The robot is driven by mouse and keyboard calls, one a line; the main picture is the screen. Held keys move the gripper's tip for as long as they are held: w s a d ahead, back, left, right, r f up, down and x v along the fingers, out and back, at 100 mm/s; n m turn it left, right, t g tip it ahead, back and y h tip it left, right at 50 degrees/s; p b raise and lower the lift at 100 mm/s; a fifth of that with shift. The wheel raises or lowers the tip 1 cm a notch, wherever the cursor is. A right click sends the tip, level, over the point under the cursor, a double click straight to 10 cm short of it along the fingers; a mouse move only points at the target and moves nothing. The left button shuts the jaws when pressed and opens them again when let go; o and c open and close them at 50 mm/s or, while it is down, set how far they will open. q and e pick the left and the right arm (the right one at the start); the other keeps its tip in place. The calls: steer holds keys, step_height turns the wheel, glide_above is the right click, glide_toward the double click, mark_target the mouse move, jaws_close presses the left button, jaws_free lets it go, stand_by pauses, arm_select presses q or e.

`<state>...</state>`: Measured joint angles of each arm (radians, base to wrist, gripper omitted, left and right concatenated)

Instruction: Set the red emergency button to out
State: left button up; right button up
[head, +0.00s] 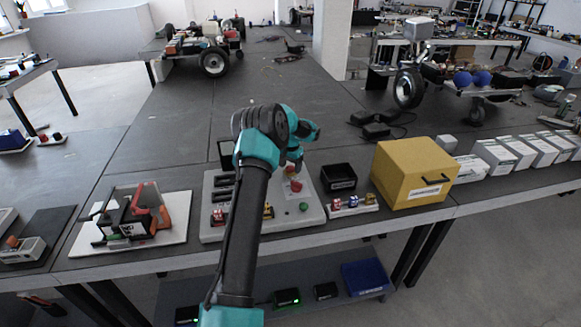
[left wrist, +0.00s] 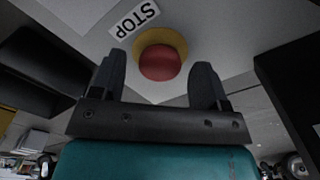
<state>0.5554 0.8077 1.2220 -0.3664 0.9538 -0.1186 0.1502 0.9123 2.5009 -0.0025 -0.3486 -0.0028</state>
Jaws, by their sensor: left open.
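The red emergency button (head: 296,185) sits on a light grey panel (head: 221,234) on the table in the head view. In the left wrist view the red button (left wrist: 160,62) has a yellow ring around it and a STOP label (left wrist: 134,19) beside it. My left gripper (left wrist: 157,80) is open, with one dark finger on each side of the button in that view. I cannot tell whether the fingers touch it. In the head view my left gripper (head: 295,165) is above the button and partly hides it. My right gripper is not in view.
The panel also carries a green button (head: 304,206) and several dark parts. A black box (head: 338,178) and a yellow box (head: 413,174) stand to its right. A white board (head: 130,238) with a red and black device lies to its left.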

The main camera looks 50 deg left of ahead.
mark_target(290, 167)
arm_select(q)
steer(key=shift+f, duration=0.15)
jaws_close()
steer(key=shift+r, duration=0.8)
jaws_free()
stand_by(0.3)
step_height(290, 167, up, 18)
steer(key=shift+f, duration=0.25)
stand_by(0.3)
